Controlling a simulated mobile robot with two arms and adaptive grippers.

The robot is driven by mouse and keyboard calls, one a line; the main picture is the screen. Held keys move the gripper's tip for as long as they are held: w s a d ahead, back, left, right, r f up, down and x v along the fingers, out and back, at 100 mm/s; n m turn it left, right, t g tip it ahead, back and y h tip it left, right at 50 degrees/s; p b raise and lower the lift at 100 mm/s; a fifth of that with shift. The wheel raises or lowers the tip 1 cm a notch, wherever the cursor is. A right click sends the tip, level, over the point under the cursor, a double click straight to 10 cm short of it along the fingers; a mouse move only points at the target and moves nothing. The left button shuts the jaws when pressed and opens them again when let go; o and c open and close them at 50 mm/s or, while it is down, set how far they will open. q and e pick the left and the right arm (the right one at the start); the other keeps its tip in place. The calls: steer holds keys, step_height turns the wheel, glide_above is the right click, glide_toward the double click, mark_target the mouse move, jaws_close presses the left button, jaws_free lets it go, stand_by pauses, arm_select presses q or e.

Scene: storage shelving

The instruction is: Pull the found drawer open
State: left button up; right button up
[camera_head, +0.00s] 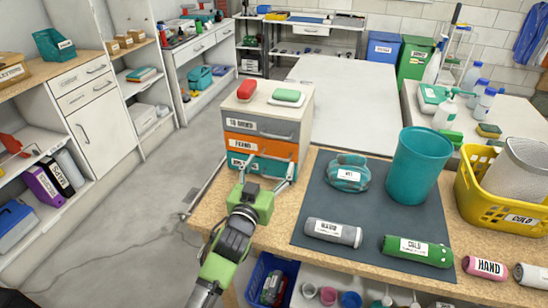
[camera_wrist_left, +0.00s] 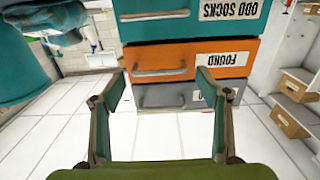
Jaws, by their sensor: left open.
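A small drawer unit stands on the wooden bench, with a grey top drawer (camera_head: 265,127), an orange drawer labelled FOUND (camera_head: 278,150) in the middle and a teal drawer (camera_head: 272,167) labelled ODD SOCKS at the bottom. All three look shut. In the left wrist view the unit appears upside down, and the found drawer (camera_wrist_left: 180,62) shows a metal bar handle (camera_wrist_left: 159,72). My left gripper (camera_head: 266,172) is open in front of the unit. In the wrist view its fingertips (camera_wrist_left: 162,76) lie either side of the found handle; contact cannot be told. My right gripper is out of view.
A yellow basket (camera_head: 480,215) stands further right. Floor is clear at left.

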mark_target(274, 158)
arm_select(q)
steer(key=x, duration=0.3)
steer(key=shift+w+d, duration=0.15)
steer(key=shift+w, duration=0.2)
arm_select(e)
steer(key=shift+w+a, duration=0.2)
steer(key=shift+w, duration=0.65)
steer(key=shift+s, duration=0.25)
